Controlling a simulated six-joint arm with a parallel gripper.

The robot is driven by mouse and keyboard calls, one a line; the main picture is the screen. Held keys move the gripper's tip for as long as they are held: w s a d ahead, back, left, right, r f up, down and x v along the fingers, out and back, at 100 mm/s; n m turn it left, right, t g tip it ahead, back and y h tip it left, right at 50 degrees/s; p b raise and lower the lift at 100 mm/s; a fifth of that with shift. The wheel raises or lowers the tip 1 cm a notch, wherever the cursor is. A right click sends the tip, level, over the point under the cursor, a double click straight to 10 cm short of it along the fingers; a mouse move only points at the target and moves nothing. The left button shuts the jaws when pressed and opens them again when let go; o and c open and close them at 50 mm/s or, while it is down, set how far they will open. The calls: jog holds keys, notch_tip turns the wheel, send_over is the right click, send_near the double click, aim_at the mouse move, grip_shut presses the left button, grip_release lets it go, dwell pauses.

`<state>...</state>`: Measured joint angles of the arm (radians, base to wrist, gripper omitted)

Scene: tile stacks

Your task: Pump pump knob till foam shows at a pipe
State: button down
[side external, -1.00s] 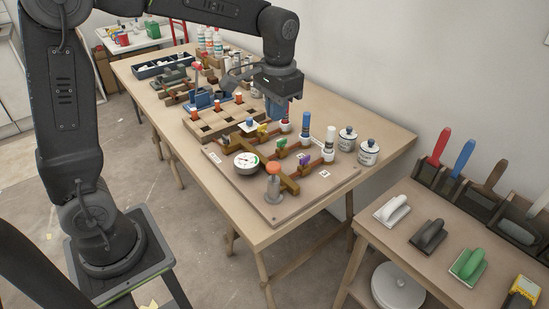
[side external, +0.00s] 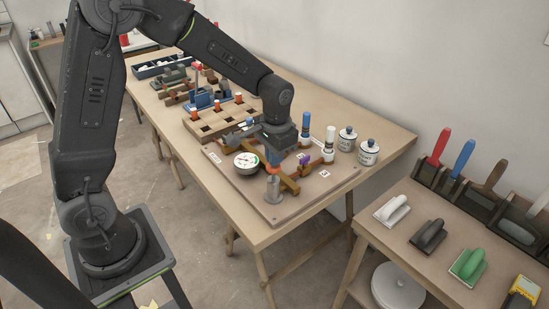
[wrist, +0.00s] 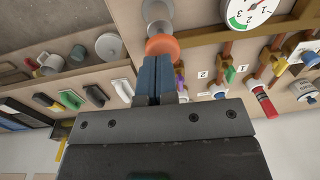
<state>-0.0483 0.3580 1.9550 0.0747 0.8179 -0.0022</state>
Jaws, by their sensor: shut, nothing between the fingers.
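The orange pump knob (side external: 272,171) tops a grey pump body (side external: 273,190) at the near corner of the pipe board (side external: 232,179). The knob also shows in the wrist view (wrist: 162,46), with my shut, empty blue fingertips (wrist: 154,60) right at it. In the side view my gripper (side external: 271,161) points down above the knob. I cannot tell whether it touches. Brown pipes (side external: 312,171) branch across the board to bottle-like outlets, including a blue one (side external: 306,127) and a white one (side external: 329,143). I make out no foam. My gripper hides some valves and one outlet.
A round gauge (side external: 246,162) stands left of the pump. Two white jars (side external: 368,151) stand at the right of the table (side external: 400,143). A wooden tile rack (side external: 213,124) lies behind the board. A side table (side external: 390,236) holds trowels.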

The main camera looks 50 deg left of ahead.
aim_at(274, 168)
jog(key=shift+f, duration=0.5)
jog(key=shift+s+f, duration=0.1)
jog(key=shift+f, duration=1.45)
notch_tip(274, 168, up, 14)
jog(key=shift+d+r, duration=0.2)
jog(key=shift+d, duration=0.2)
jog(key=s+d+r+t, duration=0.1)
jog(key=s+r+t, duration=0.1)
jog(key=s, duration=0.7)
jog(key=s+d+r+t, duration=0.1)
jog(key=s+r+t, duration=0.2)
jog(key=s, duration=0.7)
jog(key=shift+t+h, duration=0.3)
